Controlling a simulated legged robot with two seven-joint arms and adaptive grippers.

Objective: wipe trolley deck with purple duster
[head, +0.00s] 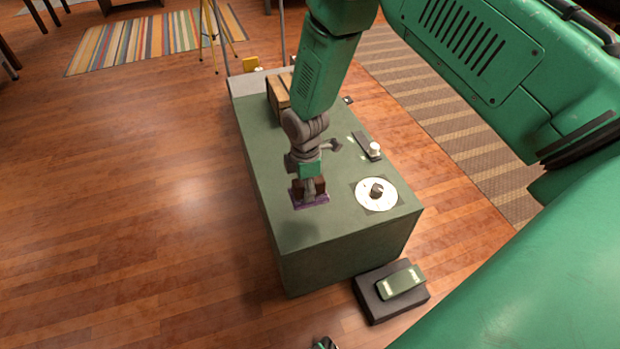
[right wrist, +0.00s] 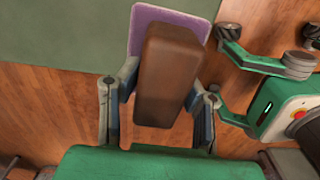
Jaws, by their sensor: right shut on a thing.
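The purple duster (head: 311,199) lies against the near left part of the green trolley deck (head: 300,237). My right gripper (head: 308,187) points down and is shut on the duster's brown block handle. In the right wrist view, the brown handle (right wrist: 168,75) sits between the fingers, with the duster's purple pad (right wrist: 150,22) beyond it. The handle hides part of the pad, and contact with the deck is hard to judge. My left gripper (right wrist: 228,75) appears at the right of the right wrist view, its fingers apart and empty, away from the deck.
A white disc (head: 365,195) with a dark knob sits at the deck's near right. Behind it lies a dark strip with a white knob (head: 374,149). A wooden crate (head: 279,95) stands at the far end. A dark block (head: 380,308) carrying a green device is on the floor.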

